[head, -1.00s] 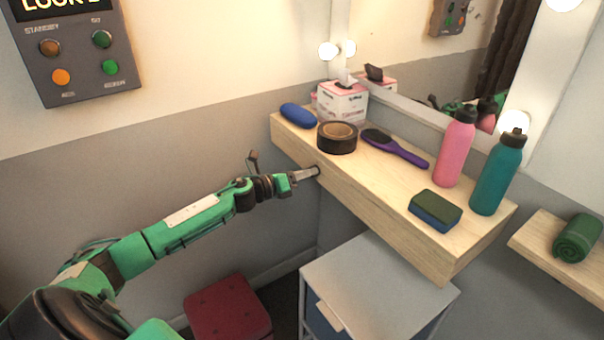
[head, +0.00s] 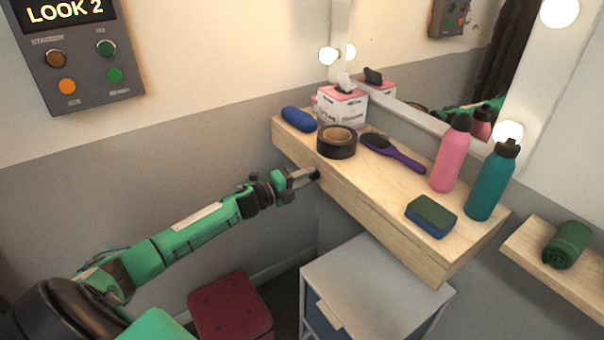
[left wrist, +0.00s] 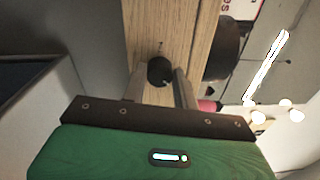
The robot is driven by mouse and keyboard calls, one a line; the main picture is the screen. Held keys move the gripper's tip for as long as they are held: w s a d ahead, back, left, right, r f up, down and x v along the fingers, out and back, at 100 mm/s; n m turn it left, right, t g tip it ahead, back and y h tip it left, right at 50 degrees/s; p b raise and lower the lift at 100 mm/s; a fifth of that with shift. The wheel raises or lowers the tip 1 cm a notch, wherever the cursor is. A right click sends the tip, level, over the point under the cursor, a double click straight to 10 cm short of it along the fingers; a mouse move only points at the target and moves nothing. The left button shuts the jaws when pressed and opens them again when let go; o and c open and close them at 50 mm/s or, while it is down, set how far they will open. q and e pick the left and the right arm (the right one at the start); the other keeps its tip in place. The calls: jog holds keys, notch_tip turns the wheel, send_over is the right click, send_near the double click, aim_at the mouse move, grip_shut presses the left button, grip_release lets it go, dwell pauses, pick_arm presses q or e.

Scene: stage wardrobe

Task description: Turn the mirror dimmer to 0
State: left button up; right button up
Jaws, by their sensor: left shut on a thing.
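The mirror dimmer is a small round black knob (left wrist: 159,71) on the front wooden face of the shelf, seen in the left wrist view. A small pale mark shows near its lower edge, but I cannot read a setting. My left gripper (left wrist: 160,84) has a finger on each side of the knob and is shut on it. In the head view the left gripper (head: 314,175) meets the shelf's front face, and the knob is mostly hidden there by the fingertips. My right gripper is in no view.
On the shelf (head: 385,205) stand black tape (head: 337,143), a purple brush (head: 395,152), a tissue box (head: 342,105), a blue case (head: 298,118), a sponge (head: 431,216), a pink bottle (head: 451,155) and a teal bottle (head: 494,182). A grey cabinet (head: 375,275) stands below.

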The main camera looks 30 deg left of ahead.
pick_arm(q)
jog(key=n+p, duration=0.2)
jog(key=n, duration=0.2)
jog(key=n+p, duration=0.2)
jog(key=n, duration=0.3)
jog(key=shift+r+t+y, duration=0.1)
jog(key=shift+t+y, duration=0.2)
jog(key=shift+y, duration=0.1)
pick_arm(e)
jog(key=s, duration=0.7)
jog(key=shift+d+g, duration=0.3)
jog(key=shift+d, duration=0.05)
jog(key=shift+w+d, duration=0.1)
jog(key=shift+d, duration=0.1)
pick_arm(q)
jog(key=o, duration=0.9)
jog(key=shift+o, duration=0.3)
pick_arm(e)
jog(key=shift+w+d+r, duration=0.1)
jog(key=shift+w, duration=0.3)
